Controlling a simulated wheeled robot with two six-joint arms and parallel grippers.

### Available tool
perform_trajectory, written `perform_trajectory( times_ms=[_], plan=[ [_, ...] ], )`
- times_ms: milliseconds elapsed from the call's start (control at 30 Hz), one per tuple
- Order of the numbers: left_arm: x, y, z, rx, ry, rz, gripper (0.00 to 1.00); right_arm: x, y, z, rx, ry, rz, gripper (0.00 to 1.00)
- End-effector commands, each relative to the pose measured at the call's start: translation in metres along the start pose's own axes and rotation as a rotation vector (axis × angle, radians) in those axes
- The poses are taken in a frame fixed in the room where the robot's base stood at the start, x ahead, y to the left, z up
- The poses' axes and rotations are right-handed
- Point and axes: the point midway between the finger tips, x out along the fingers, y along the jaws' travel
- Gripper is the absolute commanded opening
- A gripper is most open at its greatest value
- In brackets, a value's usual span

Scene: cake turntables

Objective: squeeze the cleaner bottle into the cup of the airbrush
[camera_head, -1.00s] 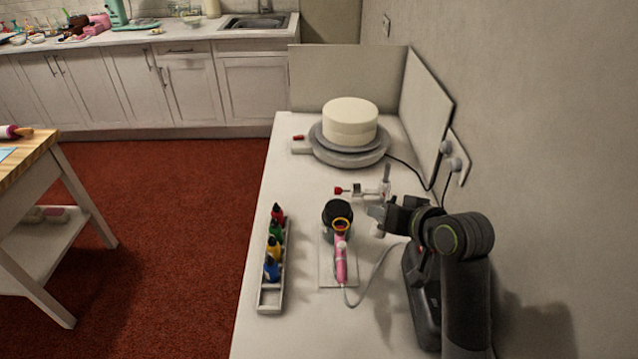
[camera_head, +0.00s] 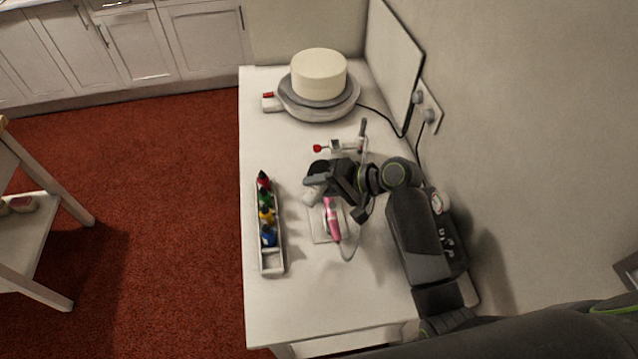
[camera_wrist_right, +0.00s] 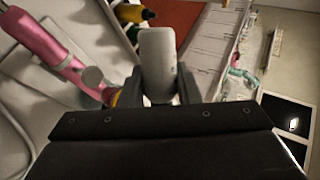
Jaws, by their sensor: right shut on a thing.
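My right gripper (camera_head: 318,186) is shut on a white bottle, the cleaner bottle (camera_head: 311,195). The bottle also shows between the fingers in the right wrist view (camera_wrist_right: 158,62). Its nozzle cannot be made out. The gripper is above the table, over the far end of the pink airbrush (camera_head: 333,222). In the right wrist view the airbrush (camera_wrist_right: 48,40) lies left of the bottle, with a grey round part, seemingly its cup (camera_wrist_right: 93,77), near the left finger. The bottle and this part appear apart. In the head view the cup is hidden by my gripper. My left gripper is out of view.
A rack (camera_head: 272,262) of coloured bottles stands left of the airbrush. Behind are a small red-knobbed device (camera_head: 335,147) and a turntable (camera_head: 325,108) with a white cake (camera_head: 319,73). A dark machine (camera_head: 445,235) stands right, by the wall. The table's front is clear.

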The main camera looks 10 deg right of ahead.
Motion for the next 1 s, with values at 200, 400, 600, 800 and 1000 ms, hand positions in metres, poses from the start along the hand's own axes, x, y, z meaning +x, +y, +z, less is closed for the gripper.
perform_trajectory(
  times_ms=[200, 400, 600, 800, 1000],
  plan=[
    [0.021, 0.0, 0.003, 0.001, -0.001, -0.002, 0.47, 0.005, 0.007, 0.003, 0.225, -0.133, -0.093, 0.2],
    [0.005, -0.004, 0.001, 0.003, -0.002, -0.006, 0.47, -0.001, -0.001, 0.0, 0.427, -0.249, -0.173, 0.2],
    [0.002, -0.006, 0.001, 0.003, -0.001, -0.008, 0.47, -0.002, -0.002, -0.004, 0.611, -0.359, -0.253, 0.2],
    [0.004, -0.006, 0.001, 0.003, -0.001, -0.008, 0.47, -0.004, -0.003, -0.005, 0.731, -0.431, -0.305, 0.2],
    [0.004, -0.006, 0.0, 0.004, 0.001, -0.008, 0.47, -0.004, -0.004, -0.006, 0.768, -0.453, -0.321, 0.2]
  ],
)
